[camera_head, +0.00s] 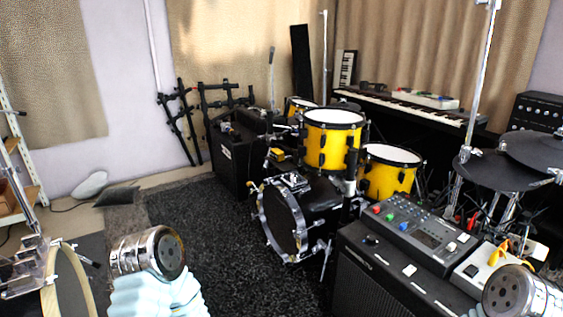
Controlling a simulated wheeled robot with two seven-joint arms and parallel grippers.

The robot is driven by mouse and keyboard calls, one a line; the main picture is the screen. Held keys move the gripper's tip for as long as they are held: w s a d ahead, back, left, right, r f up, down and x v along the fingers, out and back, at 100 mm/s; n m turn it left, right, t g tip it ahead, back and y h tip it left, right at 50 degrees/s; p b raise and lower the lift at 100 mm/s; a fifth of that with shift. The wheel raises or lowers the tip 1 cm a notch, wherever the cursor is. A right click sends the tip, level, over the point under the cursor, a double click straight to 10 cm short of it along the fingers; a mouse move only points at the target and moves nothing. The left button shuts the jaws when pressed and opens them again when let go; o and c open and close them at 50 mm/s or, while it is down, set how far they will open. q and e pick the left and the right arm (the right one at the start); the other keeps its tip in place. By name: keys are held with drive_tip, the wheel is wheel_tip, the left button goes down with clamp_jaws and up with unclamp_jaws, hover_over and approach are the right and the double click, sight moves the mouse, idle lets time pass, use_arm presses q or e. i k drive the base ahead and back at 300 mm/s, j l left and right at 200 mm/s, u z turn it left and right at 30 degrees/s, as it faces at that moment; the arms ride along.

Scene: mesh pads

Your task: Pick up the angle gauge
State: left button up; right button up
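I cannot make out the angle gauge for certain. A small yellow object (498,252) lies at the right end of the black amplifier's top, beside a light-coloured box; it is too small to identify. A silver, round-ended part that seems to be my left arm shows at the lower left, above a pale blue ribbed sleeve. A similar part, seemingly of my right arm, shows at the lower right corner near the amplifier.
The black amplifier (372,287) stands at the front right with a grey control unit (418,233) on top. A yellow drum kit (333,138) stands in the middle, with a keyboard (432,108) behind. Dark carpet (215,235) is clear left of the drums.

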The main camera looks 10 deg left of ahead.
sight(278, 156)
drive_tip(key=i+l+u, duration=0.1)
drive_tip(key=i+u, duration=0.3)
drive_tip(key=z, duration=0.6)
drive_tip(key=i+j+z, duration=0.2)
drive_tip(key=z, duration=0.15)
drive_tip(key=i+j+z, duration=0.1)
drive_tip(key=j+z, duration=0.2)
drive_tip(key=j, duration=0.15)
drive_tip(key=i+j+z, duration=0.1)
drive_tip(key=j+z, duration=0.25)
